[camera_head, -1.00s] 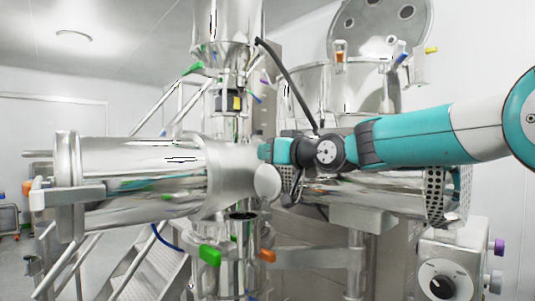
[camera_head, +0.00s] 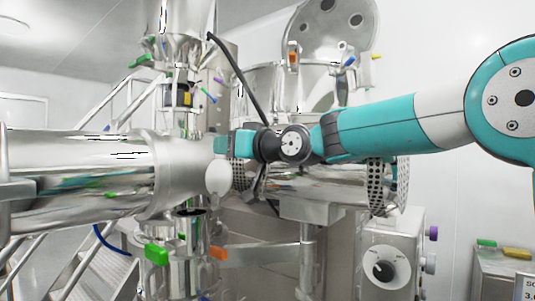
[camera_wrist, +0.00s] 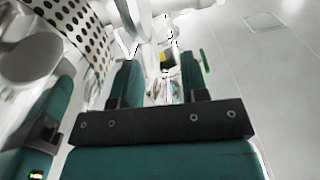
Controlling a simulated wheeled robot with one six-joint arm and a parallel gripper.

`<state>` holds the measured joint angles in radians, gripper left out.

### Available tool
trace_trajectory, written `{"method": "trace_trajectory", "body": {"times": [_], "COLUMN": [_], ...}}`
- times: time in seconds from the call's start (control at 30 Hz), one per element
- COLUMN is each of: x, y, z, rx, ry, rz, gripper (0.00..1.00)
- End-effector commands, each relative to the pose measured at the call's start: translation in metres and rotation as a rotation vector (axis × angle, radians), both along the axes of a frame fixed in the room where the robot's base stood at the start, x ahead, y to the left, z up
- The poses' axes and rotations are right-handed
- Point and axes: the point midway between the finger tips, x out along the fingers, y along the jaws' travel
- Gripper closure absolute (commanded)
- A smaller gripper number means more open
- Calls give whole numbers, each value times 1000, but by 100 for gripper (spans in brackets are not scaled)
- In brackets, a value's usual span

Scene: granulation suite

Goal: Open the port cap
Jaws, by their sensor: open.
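A pale round disc (camera_head: 219,177), which looks like the port cap, stands at the right end of the large horizontal steel cylinder (camera_head: 80,175) in the head view. A round grey disc (camera_wrist: 30,58) at the left of the wrist view may be the same one. My gripper (camera_head: 226,145) is just above and right of the disc in the head view, in front of the steel machine. In the wrist view my gripper (camera_wrist: 160,70) has its teal fingers apart with nothing held between them. I cannot tell whether a finger touches the steel.
An upright steel column (camera_head: 183,115) stands behind, with a dark open port (camera_head: 190,211) below the disc. A green handle (camera_head: 156,254) and an orange handle (camera_head: 218,253) sit low in front. A perforated guard (camera_head: 378,185) is under my arm. A control box (camera_head: 384,268) stands right.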

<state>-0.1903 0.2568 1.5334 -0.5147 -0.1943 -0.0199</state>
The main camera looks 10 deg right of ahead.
Motion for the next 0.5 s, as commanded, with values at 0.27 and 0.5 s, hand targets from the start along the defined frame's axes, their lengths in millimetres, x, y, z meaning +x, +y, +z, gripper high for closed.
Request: {"method": "trace_trajectory", "body": {"times": [0.27, 0.5], "x": [-56, -92], "y": [-49, -79], "z": [-5, -2], "rx": [0, 1], "ry": [-5, -4], "rz": [-5, -5], "gripper": [60, 60]}}
